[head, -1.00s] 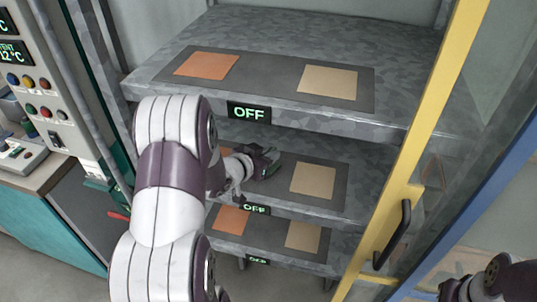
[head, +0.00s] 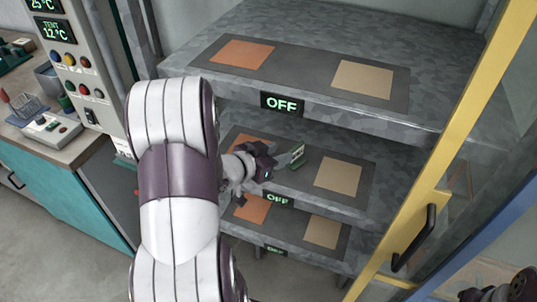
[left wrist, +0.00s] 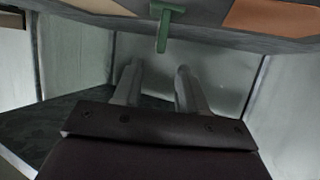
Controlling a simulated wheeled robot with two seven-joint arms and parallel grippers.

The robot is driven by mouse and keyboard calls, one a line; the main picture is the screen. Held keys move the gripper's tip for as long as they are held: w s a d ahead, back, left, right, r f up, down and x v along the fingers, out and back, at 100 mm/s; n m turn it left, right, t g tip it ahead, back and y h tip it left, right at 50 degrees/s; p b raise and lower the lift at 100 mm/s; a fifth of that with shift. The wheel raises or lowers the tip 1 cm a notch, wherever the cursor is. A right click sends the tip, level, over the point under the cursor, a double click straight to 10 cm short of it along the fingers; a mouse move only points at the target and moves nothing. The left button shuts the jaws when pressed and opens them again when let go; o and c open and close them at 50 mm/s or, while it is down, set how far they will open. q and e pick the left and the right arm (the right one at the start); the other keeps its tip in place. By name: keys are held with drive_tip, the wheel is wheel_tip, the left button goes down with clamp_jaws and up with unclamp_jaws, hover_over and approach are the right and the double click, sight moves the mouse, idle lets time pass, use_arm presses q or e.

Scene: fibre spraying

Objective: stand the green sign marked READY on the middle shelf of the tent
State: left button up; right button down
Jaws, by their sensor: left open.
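The green sign (head: 292,157) is upright on the middle shelf (head: 338,205), between the orange square and the tan square. Its lettering is too small to read. My left gripper (head: 269,163) is just to the left of the sign, inside the tent and under the top shelf. In the left wrist view the two fingers (left wrist: 156,75) are spread with nothing between them, and the green sign (left wrist: 164,28) is beyond their tips, apart from them. A dark part of my right arm shows at the bottom right corner of the head view; its fingers cannot be made out.
The top shelf (head: 225,85) is close above my left gripper. The bottom shelf (head: 290,238) lies below. A yellow door frame (head: 455,130) with a dark handle (head: 415,237) bounds the right side. A control panel (head: 75,65) stands at the left.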

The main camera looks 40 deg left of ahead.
use_arm(q)
drive_tip(key=g+y, duration=0.1)
drive_tip(key=s+g+y, duration=0.1)
drive_tip(key=g, duration=0.1)
drive_tip(key=shift+s+d+f+n+y, duration=0.25)
drive_tip(key=shift+s+f+n+y, duration=0.05)
drive_tip(key=shift+s+n+y, duration=0.1)
drive_tip(key=d+g, duration=0.1)
drive_tip(key=s+d+f+g, duration=0.1)
drive_tip(key=d+g, duration=0.1)
drive_tip(key=shift+s+f+y, duration=0.25)
drive_tip(key=shift+s+y, duration=0.05)
drive_tip(key=shift+s, duration=0.1)
drive_tip(key=s+d+g+h, duration=0.1)
drive_tip(key=s+d+g, duration=0.5)
drive_tip(key=s+d, duration=0.2)
drive_tip(key=shift+s+d+f+n, duration=0.4)
drive_tip(key=shift+d+f, duration=0.05)
drive_tip(key=shift+d, duration=0.45)
